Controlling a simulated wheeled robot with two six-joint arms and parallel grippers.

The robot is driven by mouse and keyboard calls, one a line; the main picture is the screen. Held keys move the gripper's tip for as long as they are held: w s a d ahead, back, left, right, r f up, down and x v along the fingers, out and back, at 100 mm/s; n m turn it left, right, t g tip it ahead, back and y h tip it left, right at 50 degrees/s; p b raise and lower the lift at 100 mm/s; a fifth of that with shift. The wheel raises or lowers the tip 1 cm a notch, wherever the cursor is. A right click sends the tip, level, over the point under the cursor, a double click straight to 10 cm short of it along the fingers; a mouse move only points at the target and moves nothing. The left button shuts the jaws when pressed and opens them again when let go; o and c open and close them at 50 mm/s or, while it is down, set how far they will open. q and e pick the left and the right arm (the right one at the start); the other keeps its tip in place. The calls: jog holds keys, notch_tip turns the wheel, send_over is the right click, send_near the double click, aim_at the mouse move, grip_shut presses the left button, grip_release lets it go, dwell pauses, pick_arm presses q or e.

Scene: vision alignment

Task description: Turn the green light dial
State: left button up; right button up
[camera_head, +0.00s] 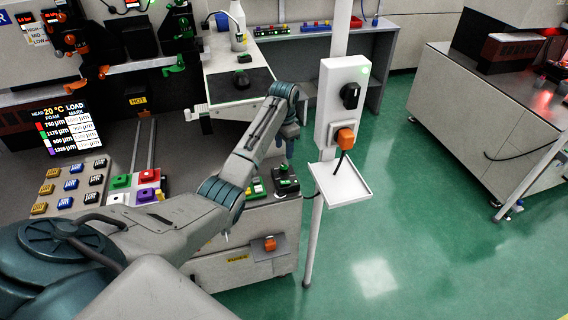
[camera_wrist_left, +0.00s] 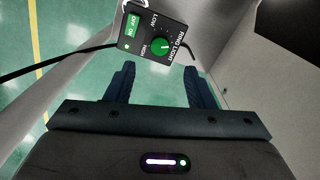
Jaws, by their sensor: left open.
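The green dial (camera_wrist_left: 159,46) is round with a pale pointer mark. It sits on a dark box (camera_wrist_left: 150,32) labelled RING LIGHT, with LOW and HIGH marks around the dial. A green ON/OFF switch (camera_wrist_left: 132,23) is beside it on the same box. My left gripper (camera_wrist_left: 160,68) is open and empty, its two fingers apart and pointing toward the dial. The dial appears between and beyond the fingertips, not gripped. My right gripper is not in view.
A white post carries a white panel (camera_head: 343,95) with a black knob and an orange plug, above a white tray (camera_head: 340,182). A console with coloured buttons (camera_head: 68,185) stands at left. A black cable runs beside the dial box. Green floor is open at right.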

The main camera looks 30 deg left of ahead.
aim_at(284, 167)
pick_arm(q)
notch_tip(284, 167, down, 8)
jog(key=shift+f+p, duration=0.15)
jog(key=shift+p, duration=0.2)
jog(key=c, duration=1)
